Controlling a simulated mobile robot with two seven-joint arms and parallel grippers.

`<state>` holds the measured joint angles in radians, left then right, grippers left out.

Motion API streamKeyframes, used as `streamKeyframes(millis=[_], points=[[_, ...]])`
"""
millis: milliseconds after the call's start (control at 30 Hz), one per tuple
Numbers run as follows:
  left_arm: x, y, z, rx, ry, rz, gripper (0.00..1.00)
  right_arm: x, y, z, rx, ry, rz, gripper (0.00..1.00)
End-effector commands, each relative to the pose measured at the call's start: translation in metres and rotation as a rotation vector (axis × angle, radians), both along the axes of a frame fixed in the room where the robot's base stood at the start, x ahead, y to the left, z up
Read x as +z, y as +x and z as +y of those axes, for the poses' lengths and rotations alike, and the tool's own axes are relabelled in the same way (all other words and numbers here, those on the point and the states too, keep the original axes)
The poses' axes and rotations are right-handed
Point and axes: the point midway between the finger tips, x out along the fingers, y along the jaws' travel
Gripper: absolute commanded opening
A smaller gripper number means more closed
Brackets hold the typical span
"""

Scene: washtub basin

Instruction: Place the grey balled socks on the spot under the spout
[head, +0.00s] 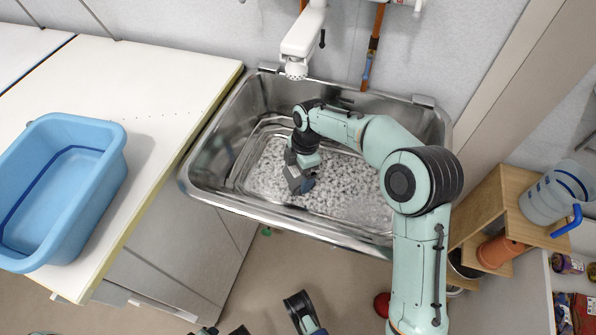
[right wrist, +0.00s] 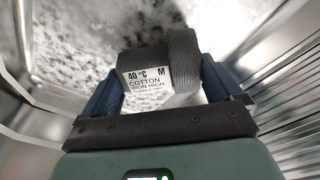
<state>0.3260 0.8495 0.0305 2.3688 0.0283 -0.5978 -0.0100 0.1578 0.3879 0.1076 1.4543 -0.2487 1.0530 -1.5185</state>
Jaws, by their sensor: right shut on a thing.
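The grey balled socks (right wrist: 165,58) sit between the two blue fingers of my right gripper (right wrist: 168,92) in the right wrist view, with a white care label (right wrist: 145,78) facing the camera. In the head view my right gripper (head: 299,180) is low inside the steel basin (head: 213,165), over white suds; the socks are mostly hidden there by the gripper. The white spout (head: 296,70) overhangs the basin's back edge, and the gripper is in front of it. The spot under the spout is not distinctly visible.
A blue tub (head: 110,165) stands on the white counter (head: 170,105) left of the basin. The basin's steel walls surround my right gripper. A wooden shelf (head: 487,195) with a clear jug (head: 550,195) stands at the right. A red round thing (head: 382,305) is on the floor.

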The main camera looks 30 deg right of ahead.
Motion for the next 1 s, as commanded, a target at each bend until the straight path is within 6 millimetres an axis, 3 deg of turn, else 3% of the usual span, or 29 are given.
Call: streamKeyframes(millis=[233, 267, 567, 767, 1000], points=[[-0.002, -0.003, 0.0, -0.001, -0.001, 0.009, 0.43, -0.004, 0.0, 0.0, 0.0, 0.0, 0.0, 0.58], [-0.002, -0.003, 0.0, -0.001, -0.001, 0.009, 0.43, -0.003, 0.0, 0.0, 0.0, 0.0, 0.0, 1.0], [0.001, -0.001, 0.0, -0.001, -0.001, 0.002, 0.43, 0.002, 0.0, 0.0, 0.001, 0.001, -0.002, 1.0], [0.015, -0.001, -0.006, -0.01, -0.01, -0.003, 0.43, 0.034, 0.0, -0.004, -0.001, 0.001, -0.005, 1.0], [0.025, -0.019, -0.014, -0.028, -0.033, 0.044, 0.43, 0.068, -0.001, -0.01, 0.0, 0.002, -0.002, 1.0]])
